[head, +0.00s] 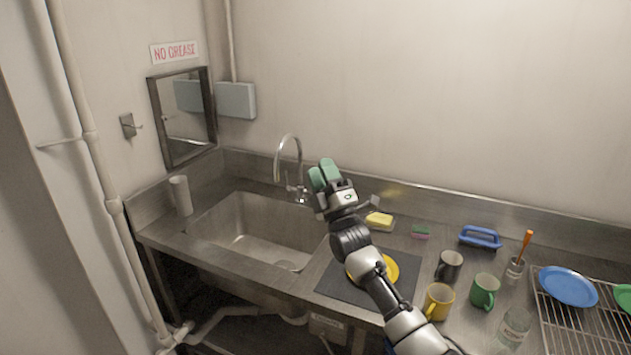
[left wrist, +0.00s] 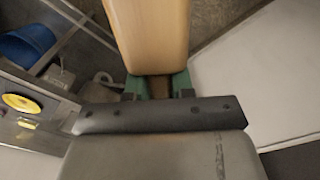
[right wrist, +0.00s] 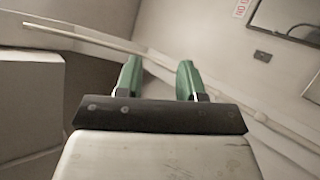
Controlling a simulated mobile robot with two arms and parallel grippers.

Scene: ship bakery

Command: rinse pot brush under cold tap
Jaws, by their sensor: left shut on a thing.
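In the left wrist view my left gripper (left wrist: 158,88) is shut on a light wooden piece (left wrist: 150,35), which looks like the pot brush's handle; no bristles show. The left gripper is not in the head view. The tap (head: 290,148), a curved steel spout, stands behind the steel sink (head: 250,225); no water shows from it. My right gripper (head: 324,174) appears right of the tap in the head view, raised over the counter. In the right wrist view (right wrist: 158,78) its green fingers are apart with nothing between them.
A yellow plate (head: 392,268) lies on a dark mat (head: 340,282), partly behind my right arm. Mugs, a glass jar (head: 516,328), a yellow sponge (head: 379,221), a blue scrubber (head: 480,238) and a rack (head: 560,325) crowd the right counter. A paper roll (head: 181,196) stands left. The sink is empty.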

